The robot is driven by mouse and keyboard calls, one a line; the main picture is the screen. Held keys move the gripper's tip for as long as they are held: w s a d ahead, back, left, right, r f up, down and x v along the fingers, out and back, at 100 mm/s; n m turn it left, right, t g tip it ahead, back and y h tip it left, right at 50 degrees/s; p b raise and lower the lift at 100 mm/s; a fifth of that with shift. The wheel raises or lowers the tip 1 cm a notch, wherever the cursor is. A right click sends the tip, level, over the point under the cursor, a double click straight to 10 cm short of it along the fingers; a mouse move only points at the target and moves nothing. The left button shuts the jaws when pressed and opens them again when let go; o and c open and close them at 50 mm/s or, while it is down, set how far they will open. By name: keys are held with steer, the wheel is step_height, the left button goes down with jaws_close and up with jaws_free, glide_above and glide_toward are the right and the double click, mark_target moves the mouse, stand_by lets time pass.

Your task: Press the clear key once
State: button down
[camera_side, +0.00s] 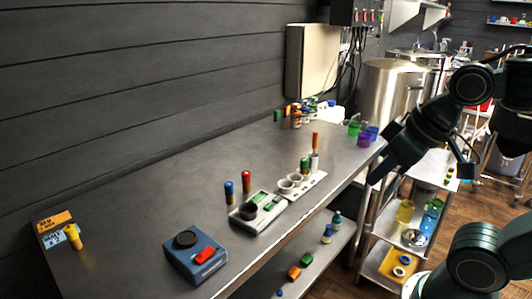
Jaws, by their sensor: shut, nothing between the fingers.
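A blue box (190,262) sits near the front edge of the steel table, with a red key (205,254) and a round black part (186,238) on top. A grey device (262,212) with green panels and a black round cup stands further along the table. No lettering is readable, so I cannot tell which key is the clear key. My gripper (374,178) is shut and empty, pointing down beside the table's right edge. It is well to the right of both devices and touches neither.
A white holder (300,184) with round cups stands beside the grey device. Blue- and red-topped cylinders (237,190) stand behind it. Purple, green and blue cups (364,136) are near the table's far right end.

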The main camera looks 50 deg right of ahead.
steer(key=w+d+f+m+t, duration=0.1)
steer(key=w+m, duration=0.1)
steer(key=w, duration=0.5)
steer(key=w+d+f+m, duration=0.1)
steer(key=w, duration=0.6)
steer(key=m+t+y, duration=0.1)
steer(key=m+t, duration=0.1)
steer(key=m, duration=0.3)
glide_above(277, 199)
steer(key=s, duration=0.1)
step_height(277, 199, down, 8)
steer(key=shift+d, duration=0.15)
steer(key=shift+f, duration=0.15)
steer(key=shift+f, duration=4.25)
